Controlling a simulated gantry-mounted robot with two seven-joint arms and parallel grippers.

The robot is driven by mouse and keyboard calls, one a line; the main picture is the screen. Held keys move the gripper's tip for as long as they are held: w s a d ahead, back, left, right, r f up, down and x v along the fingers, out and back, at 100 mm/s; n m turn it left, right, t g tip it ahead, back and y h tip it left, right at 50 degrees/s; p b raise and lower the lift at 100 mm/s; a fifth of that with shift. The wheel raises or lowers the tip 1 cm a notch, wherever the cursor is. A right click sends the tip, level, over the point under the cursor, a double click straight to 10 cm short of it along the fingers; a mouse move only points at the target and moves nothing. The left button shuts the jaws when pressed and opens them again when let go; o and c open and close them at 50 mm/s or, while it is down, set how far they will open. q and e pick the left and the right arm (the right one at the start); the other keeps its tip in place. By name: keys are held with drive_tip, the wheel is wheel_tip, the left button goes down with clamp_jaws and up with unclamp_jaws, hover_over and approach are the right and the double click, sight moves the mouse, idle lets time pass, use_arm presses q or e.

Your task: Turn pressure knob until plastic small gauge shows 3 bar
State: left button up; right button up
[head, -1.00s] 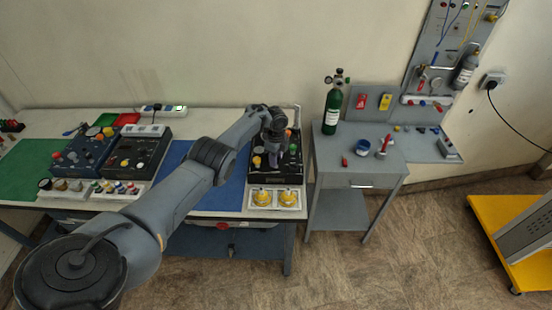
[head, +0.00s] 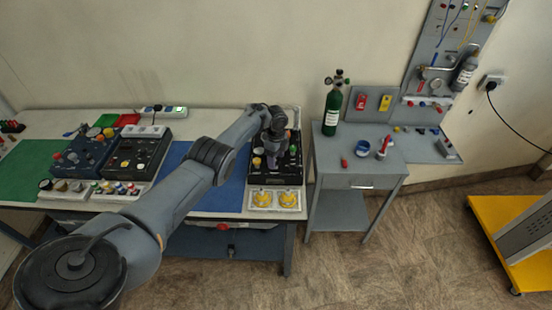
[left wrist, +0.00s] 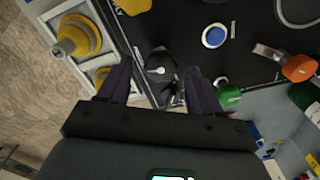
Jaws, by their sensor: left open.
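The black trainer panel (head: 262,179) stands at the right end of the long bench. My left gripper (left wrist: 158,88) is over it, with its fingers open and apart. A black knob with a white mark (left wrist: 161,66) shows between and just beyond the fingertips in the left wrist view. I cannot tell whether the fingers touch it, nor read any label naming it as the pressure knob. My left arm hides part of the panel in the head view. No readable small plastic gauge shows. My right gripper is not in view.
Yellow fittings (left wrist: 76,36) sit in a white tray beside the panel. A blue button (left wrist: 214,36), a green knob (left wrist: 229,96) and an orange knob (left wrist: 298,68) are near the fingers. A green cylinder (head: 332,109) stands on the grey side table (head: 339,162).

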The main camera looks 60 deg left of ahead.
use_arm(q)
wheel_tip(320, 180, up, 10)
drive_tip(key=p, duration=0.2)
drive_tip(key=shift+p, duration=0.35)
drive_tip(key=shift+s+r, duration=0.1)
